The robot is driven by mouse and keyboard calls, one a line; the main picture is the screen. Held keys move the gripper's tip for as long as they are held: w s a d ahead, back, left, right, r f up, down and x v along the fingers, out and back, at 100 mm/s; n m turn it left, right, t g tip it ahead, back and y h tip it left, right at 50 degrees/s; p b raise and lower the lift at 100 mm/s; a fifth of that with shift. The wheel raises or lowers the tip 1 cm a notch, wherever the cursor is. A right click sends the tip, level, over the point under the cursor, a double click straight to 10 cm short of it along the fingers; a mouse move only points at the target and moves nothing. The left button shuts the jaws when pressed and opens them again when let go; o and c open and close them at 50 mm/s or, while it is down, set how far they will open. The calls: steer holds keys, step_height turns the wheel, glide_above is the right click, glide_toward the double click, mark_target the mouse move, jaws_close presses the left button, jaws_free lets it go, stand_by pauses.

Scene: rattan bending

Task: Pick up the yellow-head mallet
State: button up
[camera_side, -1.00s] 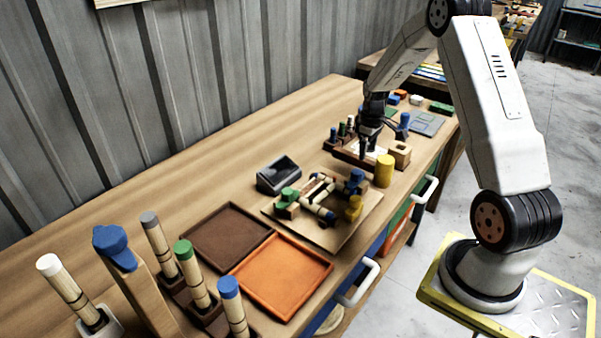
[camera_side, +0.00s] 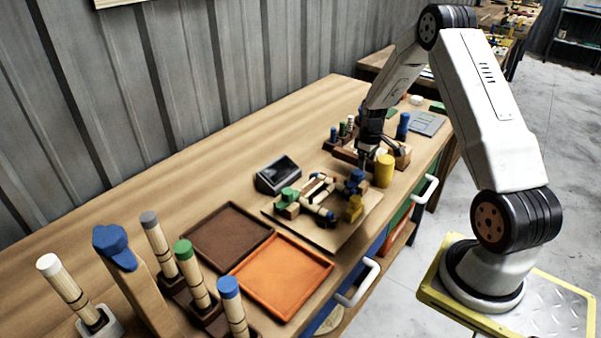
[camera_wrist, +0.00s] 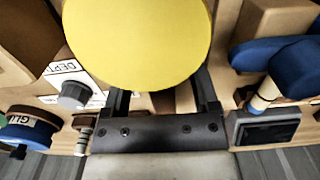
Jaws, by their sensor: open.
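The yellow-head mallet (camera_side: 384,171) stands on the right part of the workbench in the side view, its yellow cylindrical head up. Its handle is not clearly visible. My gripper (camera_side: 365,163) points down just left of and behind the yellow head. In the wrist view the round yellow head (camera_wrist: 138,38) fills the top middle and overlaps the view of my open fingers. My fingertips are hidden there, and I cannot tell whether they touch the mallet.
A bending board with colored clamps (camera_side: 300,218) lies in front. A wooden block (camera_side: 402,158) stands beside the yellow head. A blue cylinder (camera_side: 403,126) is behind. A dark tray (camera_side: 228,235) and an orange tray (camera_side: 282,275) lie nearer the camera.

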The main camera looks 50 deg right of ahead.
jaws_close()
steer(key=shift+r, duration=0.15)
stand_by(0.4)
steer(key=shift+r, duration=0.8)
steer(key=s+a+r, duration=0.7)
steer(key=s+r, duration=0.4)
steer(key=shift+s+a, duration=0.3)
steer(key=shift+s, duration=0.05)
steer(key=shift+r, duration=0.1)
